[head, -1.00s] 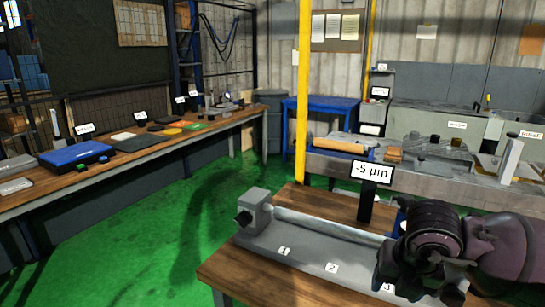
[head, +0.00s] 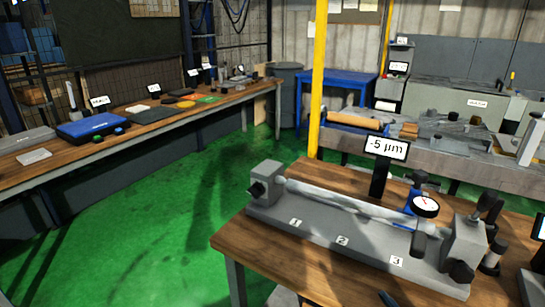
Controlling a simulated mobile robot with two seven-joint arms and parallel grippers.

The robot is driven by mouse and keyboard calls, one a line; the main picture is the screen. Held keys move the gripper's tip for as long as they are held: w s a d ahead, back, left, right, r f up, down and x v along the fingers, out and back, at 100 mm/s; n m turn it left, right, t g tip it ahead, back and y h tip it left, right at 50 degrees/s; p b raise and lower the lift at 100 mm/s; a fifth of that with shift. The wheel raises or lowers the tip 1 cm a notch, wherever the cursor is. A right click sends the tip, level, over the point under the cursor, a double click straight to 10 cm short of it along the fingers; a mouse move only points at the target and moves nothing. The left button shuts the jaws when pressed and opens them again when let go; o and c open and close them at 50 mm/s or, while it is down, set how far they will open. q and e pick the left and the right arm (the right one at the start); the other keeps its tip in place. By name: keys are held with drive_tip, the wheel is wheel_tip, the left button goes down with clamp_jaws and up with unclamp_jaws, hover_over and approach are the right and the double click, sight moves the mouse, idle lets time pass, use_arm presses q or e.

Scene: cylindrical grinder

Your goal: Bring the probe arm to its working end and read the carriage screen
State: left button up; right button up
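A small screen reading -5 µm (head: 386,148) stands on a dark post behind a grey bench fixture (head: 340,236). The fixture holds a pale bar (head: 340,197) between two end blocks and carries marks 1, 2 and 3. A round dial gauge (head: 425,207) on a blue stand is at the bar's right part, near mark 3. I cannot tell which part is the probe arm. A dark screen (head: 540,228) is cut off at the right edge and its text cannot be read. Neither of my grippers can be made out.
A yellow post (head: 317,80) rises behind the wooden bench (head: 240,240). A long side bench (head: 30,170) at left holds a blue case (head: 92,125) and several items. A grey machine (head: 455,150) stands at back right. Green floor (head: 170,220) is clear between the benches.

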drive_tip(key=s+d+f+m+g+h, duration=0.3)
drive_tip(key=s+d+f+m+h, duration=0.1)
drive_tip(key=f, duration=0.5)
drive_tip(key=s+d+f+m+g+h, duration=0.3)
drive_tip(key=s+d+f+m+h, duration=0.1)
drive_tip(key=s+f, duration=0.5)
drive_tip(key=shift+d+f+m+g+h, duration=0.2)
drive_tip(key=shift+f+m+g+h, duration=0.2)
drive_tip(key=shift+f+m+h, duration=0.5)
drive_tip(key=shift+o, duration=0.3)
drive_tip(key=shift+r, duration=0.15)
idle(0.7)
